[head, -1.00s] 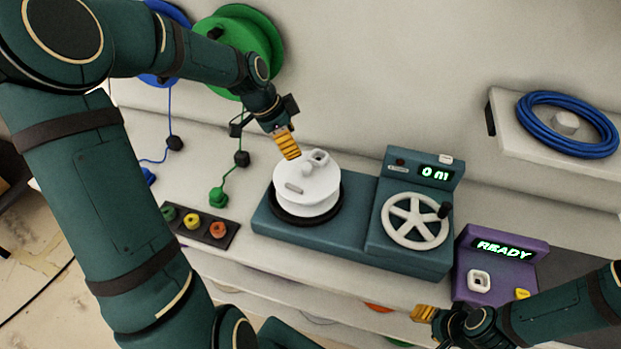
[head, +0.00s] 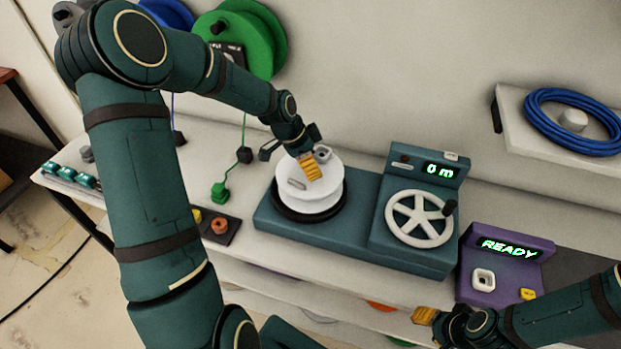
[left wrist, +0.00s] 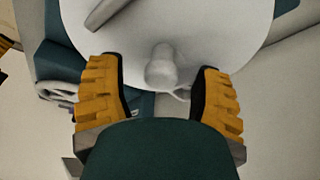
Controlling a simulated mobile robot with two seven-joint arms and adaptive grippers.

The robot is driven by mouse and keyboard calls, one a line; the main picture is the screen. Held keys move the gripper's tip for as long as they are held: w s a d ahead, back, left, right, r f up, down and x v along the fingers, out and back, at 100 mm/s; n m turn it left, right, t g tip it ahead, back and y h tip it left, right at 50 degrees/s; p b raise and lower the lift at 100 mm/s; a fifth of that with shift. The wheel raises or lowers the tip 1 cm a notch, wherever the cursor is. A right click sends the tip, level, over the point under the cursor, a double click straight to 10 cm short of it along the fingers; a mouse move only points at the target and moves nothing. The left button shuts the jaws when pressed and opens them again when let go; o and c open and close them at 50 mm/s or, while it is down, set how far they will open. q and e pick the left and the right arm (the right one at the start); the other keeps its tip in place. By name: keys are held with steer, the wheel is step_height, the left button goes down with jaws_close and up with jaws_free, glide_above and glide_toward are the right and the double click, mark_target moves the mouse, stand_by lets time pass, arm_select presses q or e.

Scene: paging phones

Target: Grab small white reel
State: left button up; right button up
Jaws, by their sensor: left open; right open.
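The small white reel (head: 318,194) sits on the black round plate (head: 309,215) of the teal winding machine (head: 375,231). Its top carries a slot-like bar and a central knob. My left gripper (head: 310,165) is open just above the reel's top in the head view. In the left wrist view its two orange fingers (left wrist: 160,90) stand apart, one on each side of the white knob (left wrist: 161,66), over the white disc (left wrist: 215,35). I cannot tell whether they touch it. My right gripper (head: 426,315) is at the front right, away from the reel, and is open.
A white handwheel (head: 419,218) and a display reading 0 m stand right of the reel. A purple box (head: 503,263) reads READY. A blue cable coil (head: 571,123) lies on a shelf. Green connector (head: 220,192) and a button strip (head: 222,228) lie left of the machine.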

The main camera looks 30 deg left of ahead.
arm_select(q)
jaws_close()
stand_by(0.3)
